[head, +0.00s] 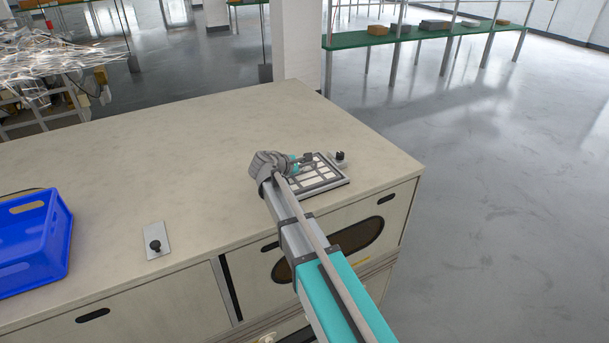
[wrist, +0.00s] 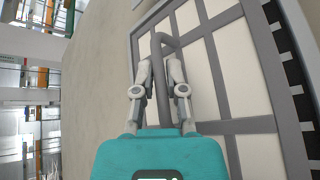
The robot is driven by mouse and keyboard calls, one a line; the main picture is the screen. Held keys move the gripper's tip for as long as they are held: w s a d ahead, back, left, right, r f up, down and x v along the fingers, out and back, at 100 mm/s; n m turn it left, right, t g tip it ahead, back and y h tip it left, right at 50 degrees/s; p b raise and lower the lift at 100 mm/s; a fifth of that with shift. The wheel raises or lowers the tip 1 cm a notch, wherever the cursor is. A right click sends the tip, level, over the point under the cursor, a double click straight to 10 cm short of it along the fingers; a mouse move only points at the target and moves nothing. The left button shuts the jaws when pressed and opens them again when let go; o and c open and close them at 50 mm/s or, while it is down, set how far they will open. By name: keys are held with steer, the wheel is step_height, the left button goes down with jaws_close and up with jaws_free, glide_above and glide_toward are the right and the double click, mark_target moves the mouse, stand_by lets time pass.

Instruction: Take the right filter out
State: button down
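A filter (head: 325,184), a flat panel with a grey frame, grey cross bars and pale cells, is at the right end of the counter top. It fills the right side of the wrist view (wrist: 228,70). My gripper (head: 305,160) is over its left part. In the wrist view my gripper (wrist: 159,66) has one finger on each side of the filter's grey bar handle (wrist: 159,60), close against it, and looks shut on it. The handle's lower end is hidden behind the gripper body. I cannot tell whether the filter is seated or lifted.
A small plate with a black knob (head: 338,157) is just behind the filter. Another knobbed plate (head: 156,241) lies near the counter's front edge. A blue crate (head: 34,250) stands at the left. The counter (head: 190,150) between is mostly clear. A dark toothed strip (wrist: 290,75) runs along the filter's edge.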

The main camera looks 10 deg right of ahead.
steer(key=shift+r, duration=0.15)
stand_by(0.4)
step_height(320, 180, up, 2)
steer(key=shift+r+p, duration=0.1)
steer(key=shift+p, duration=1.1)
steer(key=s+d+r+p, duration=0.1)
steer(key=s+r+p, duration=0.9)
steer(key=s, duration=0.4)
steer(key=shift+d+r+p, duration=0.3)
steer(key=shift+s+f, duration=0.1)
